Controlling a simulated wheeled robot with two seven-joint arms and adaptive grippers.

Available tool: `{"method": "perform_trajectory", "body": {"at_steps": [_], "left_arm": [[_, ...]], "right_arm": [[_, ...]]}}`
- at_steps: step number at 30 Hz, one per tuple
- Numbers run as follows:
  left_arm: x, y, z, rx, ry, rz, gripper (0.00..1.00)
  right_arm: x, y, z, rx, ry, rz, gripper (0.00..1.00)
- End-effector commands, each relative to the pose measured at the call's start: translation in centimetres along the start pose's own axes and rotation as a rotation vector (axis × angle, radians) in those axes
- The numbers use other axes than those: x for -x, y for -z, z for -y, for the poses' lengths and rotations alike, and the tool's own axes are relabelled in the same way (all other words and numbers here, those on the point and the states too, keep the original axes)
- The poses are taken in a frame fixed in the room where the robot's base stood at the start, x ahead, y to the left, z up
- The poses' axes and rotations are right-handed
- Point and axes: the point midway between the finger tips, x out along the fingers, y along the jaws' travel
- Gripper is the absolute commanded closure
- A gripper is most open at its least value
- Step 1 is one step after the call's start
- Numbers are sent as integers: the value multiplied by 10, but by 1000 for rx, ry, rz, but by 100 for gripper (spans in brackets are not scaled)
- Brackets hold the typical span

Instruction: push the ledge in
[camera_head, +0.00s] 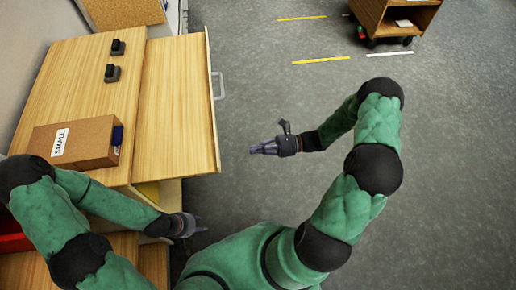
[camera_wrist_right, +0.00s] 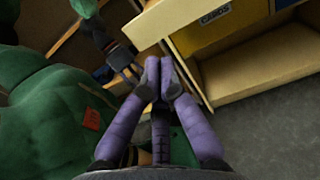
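The ledge (camera_head: 178,105) is a light wooden board sticking out from the right side of the wooden cabinet top, with a pale handle (camera_head: 218,86) on its outer front. My right gripper (camera_head: 254,150) is over the floor, to the right of the ledge and apart from it. Its fingers meet at the tips in the right wrist view (camera_wrist_right: 164,82), with nothing between them. My left gripper (camera_head: 196,226) is low beside the cabinet's near end, below the ledge in the picture. It also shows in the right wrist view (camera_wrist_right: 128,68), too small to tell its opening.
On the cabinet top (camera_head: 75,90) lie a cardboard box (camera_head: 75,143) and two small black objects (camera_head: 112,73) (camera_head: 118,47). The right wrist view shows a yellow compartment labelled CARDS (camera_wrist_right: 215,30). A wooden cart (camera_head: 395,18) stands far off; the floor between is clear.

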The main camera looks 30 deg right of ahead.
Motion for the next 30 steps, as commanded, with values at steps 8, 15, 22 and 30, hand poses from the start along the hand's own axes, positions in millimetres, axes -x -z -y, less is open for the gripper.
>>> {"method": "perform_trajectory", "body": {"at_steps": [8,15,22,30], "left_arm": [[-14,1,5,0,0,0,60],[-25,1,9,0,0,0,60],[-28,1,10,0,0,0,60],[-27,1,10,0,0,0,60]], "right_arm": [[-54,2,-1,1,-5,-1,100],[-88,2,-1,1,-4,-2,100],[-101,1,0,0,-1,-2,100],[-101,1,0,1,0,-2,100]]}}
